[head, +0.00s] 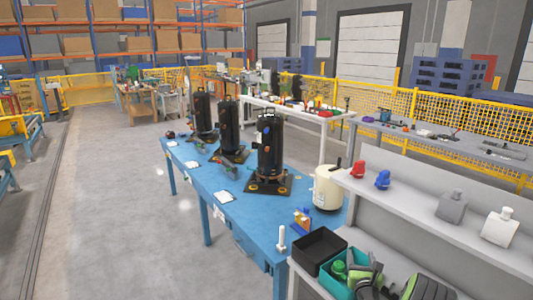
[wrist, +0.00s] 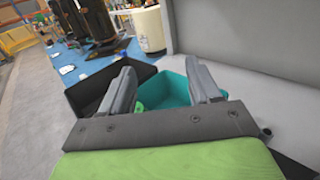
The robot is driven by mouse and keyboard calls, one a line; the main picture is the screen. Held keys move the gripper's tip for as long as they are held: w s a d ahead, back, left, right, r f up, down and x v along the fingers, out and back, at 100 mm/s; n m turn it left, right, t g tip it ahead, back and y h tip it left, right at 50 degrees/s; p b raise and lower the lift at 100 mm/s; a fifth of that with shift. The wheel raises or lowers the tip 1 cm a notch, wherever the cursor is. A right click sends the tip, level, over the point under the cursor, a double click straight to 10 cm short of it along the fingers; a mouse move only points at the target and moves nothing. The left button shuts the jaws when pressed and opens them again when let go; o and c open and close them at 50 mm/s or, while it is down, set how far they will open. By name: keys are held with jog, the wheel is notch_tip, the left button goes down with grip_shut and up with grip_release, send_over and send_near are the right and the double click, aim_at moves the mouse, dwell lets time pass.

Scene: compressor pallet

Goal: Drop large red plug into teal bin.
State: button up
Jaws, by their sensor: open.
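A red plug (head: 358,169) stands on the upper grey shelf in the head view, left of a similar blue plug (head: 382,180). The teal bin (head: 330,283) is on the lower level at the bottom, with a green object (head: 338,268) inside. The bin also shows between my fingers in the wrist view (wrist: 173,88), with part of the green object (wrist: 139,107). My gripper (wrist: 158,72) is open, its fingers spread wide and nothing between them. It is low by the teal bin, away from the red plug, and hides part of the bin. The red plug is not visible in the wrist view.
A black bin (head: 318,250) stands left of the teal bin. Grey and white bottle-shaped items (head: 452,206) share the upper shelf, whose edge overhangs the lower level. A blue table (head: 240,205) with black compressors (head: 270,150) and a cream tank (head: 327,188) lies beyond.

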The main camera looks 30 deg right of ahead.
jog(key=b+v, duration=0.3)
jog(key=v, duration=1.2)
jog(key=shift+s+a+b, duration=0.2)
jog(key=shift+s+b, duration=0.1)
jog(key=shift+s, duration=0.05)
